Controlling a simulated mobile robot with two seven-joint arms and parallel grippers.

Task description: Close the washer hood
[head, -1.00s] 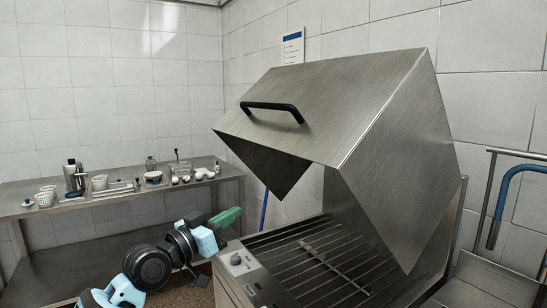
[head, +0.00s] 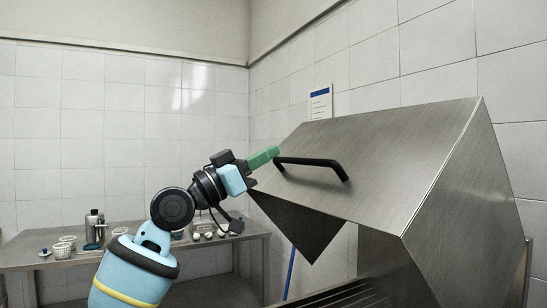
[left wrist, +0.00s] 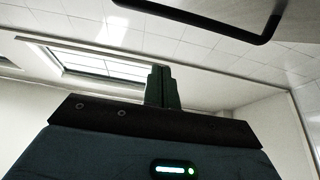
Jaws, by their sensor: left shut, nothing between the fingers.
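The washer hood (head: 400,160) is a brushed steel box lid, raised and tilted open over the washer's slatted rack (head: 350,296). Its black bar handle (head: 312,163) is on the sloping front face. My left gripper (head: 275,152) has green fingers, shut and empty. In the head view its tips appear right by the left end of the handle; I cannot tell if they touch. In the left wrist view the fingers (left wrist: 162,88) are together, and the handle (left wrist: 240,38) shows above them to the right, apart from them. My right gripper is not in view.
A steel side table (head: 30,259) at the left holds white perforated baskets (head: 63,248), a metal flask (head: 94,226) and small items, partly hidden by my left arm. Tiled walls stand behind. A white and blue notice (head: 320,102) hangs behind the hood.

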